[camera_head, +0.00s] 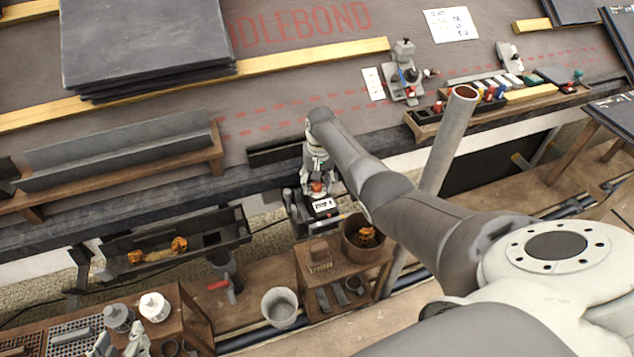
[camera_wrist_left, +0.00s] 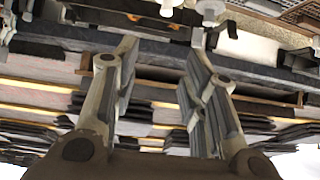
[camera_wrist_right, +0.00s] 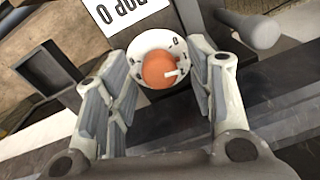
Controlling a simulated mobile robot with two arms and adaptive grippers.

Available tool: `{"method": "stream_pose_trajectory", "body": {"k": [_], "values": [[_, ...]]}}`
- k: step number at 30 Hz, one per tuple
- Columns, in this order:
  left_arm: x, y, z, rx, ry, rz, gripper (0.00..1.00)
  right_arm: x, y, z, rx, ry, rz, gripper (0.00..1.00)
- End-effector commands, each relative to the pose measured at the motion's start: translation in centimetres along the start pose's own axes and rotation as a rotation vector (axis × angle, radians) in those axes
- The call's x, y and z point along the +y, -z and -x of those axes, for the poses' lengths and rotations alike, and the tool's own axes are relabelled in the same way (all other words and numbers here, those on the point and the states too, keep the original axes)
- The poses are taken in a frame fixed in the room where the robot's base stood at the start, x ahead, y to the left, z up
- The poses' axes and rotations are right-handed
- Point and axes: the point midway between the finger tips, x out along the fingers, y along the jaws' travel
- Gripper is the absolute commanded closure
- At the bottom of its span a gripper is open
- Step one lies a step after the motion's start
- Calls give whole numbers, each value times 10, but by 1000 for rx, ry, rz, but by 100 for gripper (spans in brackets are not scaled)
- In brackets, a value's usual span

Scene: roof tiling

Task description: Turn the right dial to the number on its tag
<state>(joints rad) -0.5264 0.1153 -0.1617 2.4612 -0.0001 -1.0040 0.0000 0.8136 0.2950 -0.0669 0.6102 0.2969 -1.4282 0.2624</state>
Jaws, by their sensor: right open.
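An orange-red dial knob (camera_wrist_right: 158,70) with a white pointer sits in a white ring with small dark marks. Its pointer aims to the right in the right wrist view. In the head view the dial (camera_head: 318,187) shows small below my right gripper (camera_head: 316,170). A white tag (camera_wrist_right: 122,14) with black lettering lies beside it, upside down and cut off by the frame; a 0 can be read. My right gripper (camera_wrist_right: 160,100) is open, its fingers either side of the dial; contact cannot be told. My left gripper (camera_head: 120,346) is open and empty at the lower left.
A grey trough (camera_head: 190,245) with orange pieces hangs left of the dial. A bucket (camera_head: 280,306), a brown pot (camera_head: 366,240) and a wooden box (camera_head: 320,262) stand below. Stacked slates (camera_head: 145,40) lie on the roof. A grey post (camera_head: 450,140) rises right of my right arm.

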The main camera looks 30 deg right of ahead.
Motion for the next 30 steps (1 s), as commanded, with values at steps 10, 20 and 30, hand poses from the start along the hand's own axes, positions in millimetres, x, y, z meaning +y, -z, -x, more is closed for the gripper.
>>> {"method": "stream_pose_trajectory", "body": {"k": [10, 20, 30], "values": [[0, 0, 0, -2, 0, 0, 60, 0, 0, 0, 0, 0, 0, 81], [0, -1, 0, -10, 1, 0, 60, 0, 0, 0, -1, 0, 18, 97], [-4, -30, 10, -149, 8, 3, 60, 0, 0, 1, -9, -1, 197, 97]]}}
